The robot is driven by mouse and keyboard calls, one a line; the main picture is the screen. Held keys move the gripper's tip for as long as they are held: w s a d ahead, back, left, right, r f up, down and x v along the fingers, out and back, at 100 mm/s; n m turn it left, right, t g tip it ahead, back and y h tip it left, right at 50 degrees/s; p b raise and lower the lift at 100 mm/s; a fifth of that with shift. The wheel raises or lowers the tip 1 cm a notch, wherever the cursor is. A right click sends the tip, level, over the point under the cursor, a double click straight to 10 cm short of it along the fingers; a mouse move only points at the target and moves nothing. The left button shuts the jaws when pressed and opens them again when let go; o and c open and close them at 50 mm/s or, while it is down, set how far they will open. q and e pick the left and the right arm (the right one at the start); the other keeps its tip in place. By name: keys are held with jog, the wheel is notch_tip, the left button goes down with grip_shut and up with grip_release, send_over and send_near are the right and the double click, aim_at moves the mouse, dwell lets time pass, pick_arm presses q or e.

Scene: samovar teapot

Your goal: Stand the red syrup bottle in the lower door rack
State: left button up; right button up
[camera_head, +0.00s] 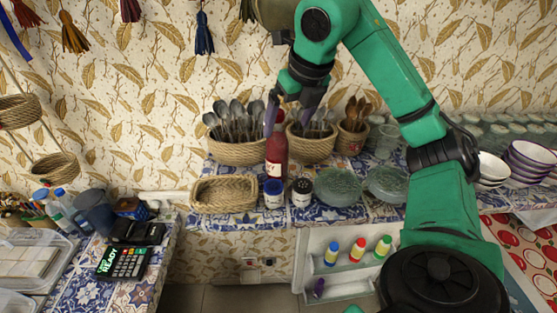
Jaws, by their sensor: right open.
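The red syrup bottle (277,158) stands upright on the blue-and-white tiled counter, between the wicker basket and the cutlery baskets. My right gripper (287,121) hangs above and around the level of its top with its fingers apart. One finger overlaps the bottle's neck in the view, and I cannot tell if it touches. The open white door at the bottom has an upper rack (324,267) and a lower rack (347,293). A dark purple item sits at the left of the lower rack, and the rest of that rack looks bare. My left gripper is not in view.
Two small jars (273,194) stand in front of the bottle, with a wicker basket (224,195) at left and glass plates (338,187) at right. Cutlery baskets (238,152) stand behind. Several bottles (357,250) with coloured bodies fill part of the upper rack.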

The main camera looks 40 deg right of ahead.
aim_at(282, 134)
jog(key=x, duration=0.3)
jog(key=shift+a, duration=0.2)
jog(key=p+x, duration=0.1)
jog(key=x, duration=0.3)
jog(key=shift+w+f, duration=0.3)
jog(key=shift+a, duration=0.1)
jog(key=c, duration=1.5)
grip_shut()
jog(key=shift+r, duration=0.1)
